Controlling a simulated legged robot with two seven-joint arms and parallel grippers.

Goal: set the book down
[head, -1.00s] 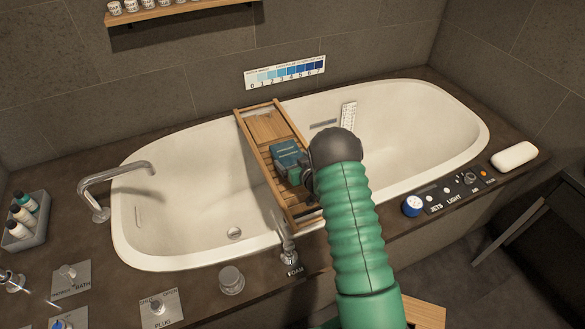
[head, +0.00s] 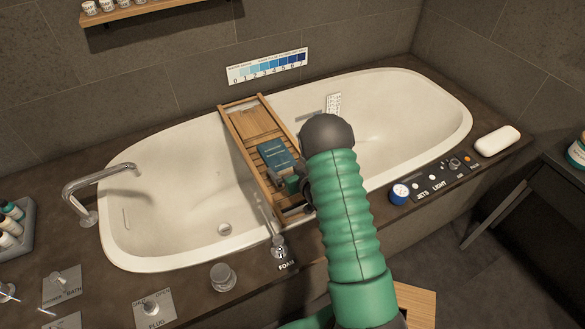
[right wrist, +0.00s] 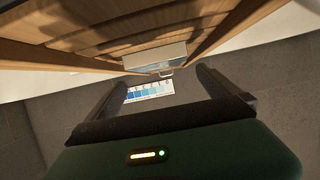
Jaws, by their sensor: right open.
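The teal book (head: 276,155) rests on the slats of the wooden bath tray (head: 242,136), around its middle, with its cover facing up. In the right wrist view, the book (right wrist: 155,57) shows as a pale and teal block beyond my fingers, against the tray's slats (right wrist: 100,35). My right gripper (head: 293,184) is at the near side of the book, low over the tray, partly hidden by my own arm. In the right wrist view, the right gripper (right wrist: 160,88) has its fingers spread with nothing between them. My left gripper is not in view.
The tray spans the white bathtub (head: 400,82). A foam tap (head: 279,248) stands by its near end. A curved faucet (head: 98,182), a control panel (head: 440,172) and a soap bar (head: 497,141) sit on the surround.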

